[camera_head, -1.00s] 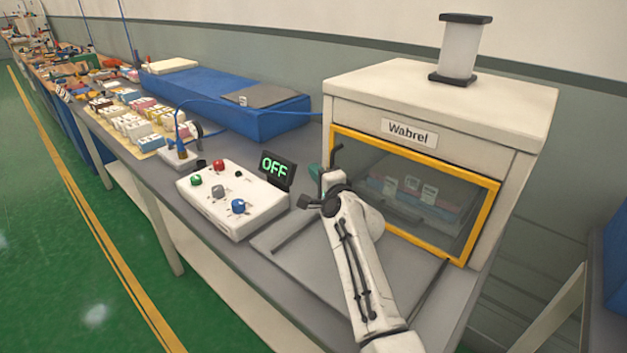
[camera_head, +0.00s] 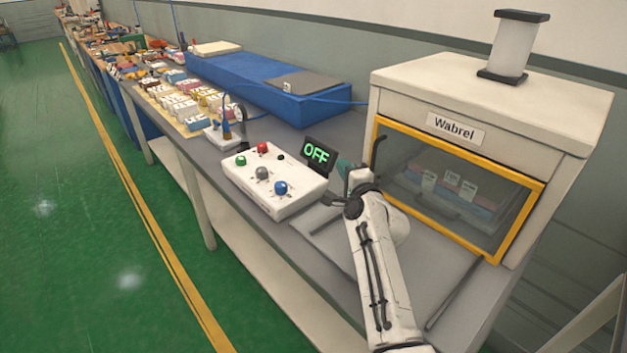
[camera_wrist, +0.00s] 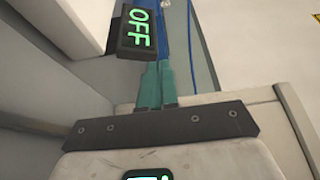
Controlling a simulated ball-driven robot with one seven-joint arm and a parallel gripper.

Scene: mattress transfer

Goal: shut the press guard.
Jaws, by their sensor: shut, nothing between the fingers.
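The press guard (camera_head: 452,192) is a see-through panel in a yellow frame on the front of the white Wabrel press (camera_head: 490,88). It is down across the press opening, and its frame looks close against the front. A dark bar handle (camera_head: 377,152) stands at its left edge. My gripper (camera_head: 343,168) is just left of the guard, partly hidden behind my wrist. In the wrist view, its teal fingers (camera_wrist: 157,72) are together and empty, below the OFF display. I cannot tell whether they touch the guard.
A white control box (camera_head: 272,183) with coloured knobs and an OFF display (camera_head: 317,154) stands left of the press. A grey plate (camera_head: 440,262) lies before the press. Behind the guard is a tray with labelled blocks (camera_head: 450,180). A blue case (camera_head: 260,90) lies behind.

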